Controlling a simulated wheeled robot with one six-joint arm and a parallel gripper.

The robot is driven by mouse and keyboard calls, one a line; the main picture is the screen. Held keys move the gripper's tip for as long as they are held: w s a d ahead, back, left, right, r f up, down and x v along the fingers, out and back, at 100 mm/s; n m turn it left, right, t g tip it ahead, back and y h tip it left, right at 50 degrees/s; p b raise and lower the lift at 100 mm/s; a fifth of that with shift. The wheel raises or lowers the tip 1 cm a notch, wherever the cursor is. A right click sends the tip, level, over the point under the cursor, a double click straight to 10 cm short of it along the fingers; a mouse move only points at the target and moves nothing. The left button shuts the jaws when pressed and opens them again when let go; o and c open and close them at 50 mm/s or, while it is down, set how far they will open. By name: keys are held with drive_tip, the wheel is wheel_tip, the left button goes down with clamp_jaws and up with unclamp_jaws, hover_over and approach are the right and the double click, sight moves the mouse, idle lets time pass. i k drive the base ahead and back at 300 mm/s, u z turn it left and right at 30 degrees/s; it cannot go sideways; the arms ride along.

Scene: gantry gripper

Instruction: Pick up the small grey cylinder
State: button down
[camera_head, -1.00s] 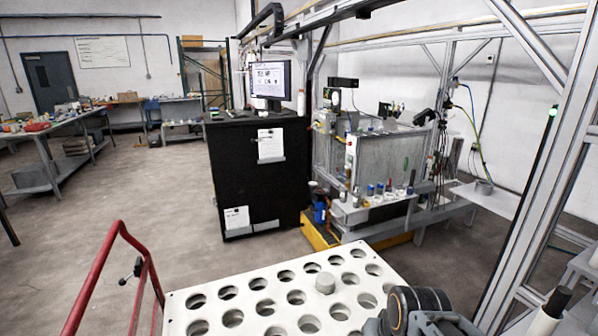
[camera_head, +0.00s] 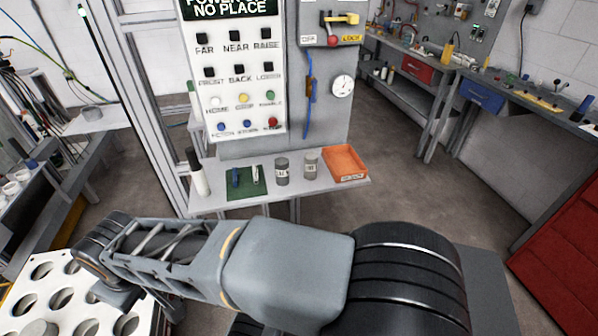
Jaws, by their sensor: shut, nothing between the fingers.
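Two small grey cylinders stand upright on a grey shelf (camera_head: 335,190) under the control panel. The left one (camera_head: 282,177) is darker with a pale label. The right one (camera_head: 311,170) is slightly lighter, also labelled. I cannot tell which of them the task names. My arm stretches across the bottom of the view toward the left, in front of the shelf and apart from the cylinders. My gripper's fingers do not show.
An orange tray (camera_head: 345,164) sits right of the cylinders. A green mat (camera_head: 236,190) with small tools and a white bottle (camera_head: 199,181) are to their left. A red cabinet (camera_head: 570,240) stands at right.

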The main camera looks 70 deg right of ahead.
sight(282, 173)
drive_tip(key=z, duration=2.25)
